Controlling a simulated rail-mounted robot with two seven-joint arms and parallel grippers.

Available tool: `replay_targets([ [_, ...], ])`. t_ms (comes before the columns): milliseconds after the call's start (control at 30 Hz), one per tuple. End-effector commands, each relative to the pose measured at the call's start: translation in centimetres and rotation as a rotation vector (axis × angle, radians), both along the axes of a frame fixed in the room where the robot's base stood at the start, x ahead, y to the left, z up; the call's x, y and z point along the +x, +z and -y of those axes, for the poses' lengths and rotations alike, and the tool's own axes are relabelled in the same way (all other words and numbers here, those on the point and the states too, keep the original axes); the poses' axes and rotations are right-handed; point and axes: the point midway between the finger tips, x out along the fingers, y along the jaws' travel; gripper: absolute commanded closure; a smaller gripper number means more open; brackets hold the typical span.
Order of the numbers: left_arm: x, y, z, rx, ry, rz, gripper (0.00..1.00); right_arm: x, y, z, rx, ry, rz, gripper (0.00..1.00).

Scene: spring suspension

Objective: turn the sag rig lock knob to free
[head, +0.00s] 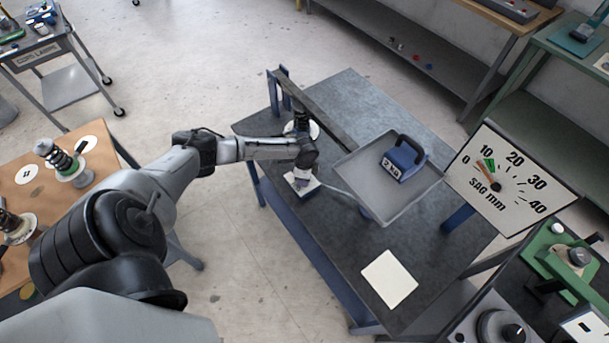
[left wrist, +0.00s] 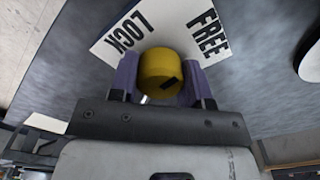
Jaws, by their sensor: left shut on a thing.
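My left gripper (left wrist: 164,82) is shut on the knob, with one purple finger on each side. In the head view my left gripper (head: 301,180) is at the near left edge of the dark bench (head: 385,235), over a small white-topped block that it partly hides. The knob itself is hidden there. My right gripper is not in view.
A grey tray (head: 352,172) holding a blue 2 kg weight (head: 403,157) is right of my gripper. The sag dial (head: 508,184) has its pointers near 10. A blank white sheet (head: 389,279) lies on the bench. A brown table with springs (head: 68,162) stands left.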

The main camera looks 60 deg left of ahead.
Motion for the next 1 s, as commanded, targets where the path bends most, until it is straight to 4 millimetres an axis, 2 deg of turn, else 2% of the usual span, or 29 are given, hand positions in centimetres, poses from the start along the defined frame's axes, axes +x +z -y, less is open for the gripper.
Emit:
replay_targets([
  [333, 0.14, 0.15, 0.10, -0.003, -0.139, 0.003, 0.80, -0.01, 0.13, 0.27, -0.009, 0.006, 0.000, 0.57],
  [933, 0.16, 0.19, 0.14, -0.003, -0.170, 0.004, 0.80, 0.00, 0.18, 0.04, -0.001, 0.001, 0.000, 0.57],
  [967, 0.16, 0.19, 0.14, -0.003, -0.170, 0.004, 0.53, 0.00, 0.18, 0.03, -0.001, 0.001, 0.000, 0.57],
  [1000, 0.17, 0.19, 0.13, -0.003, -0.169, 0.004, 0.49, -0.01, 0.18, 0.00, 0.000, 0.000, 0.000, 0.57],
])
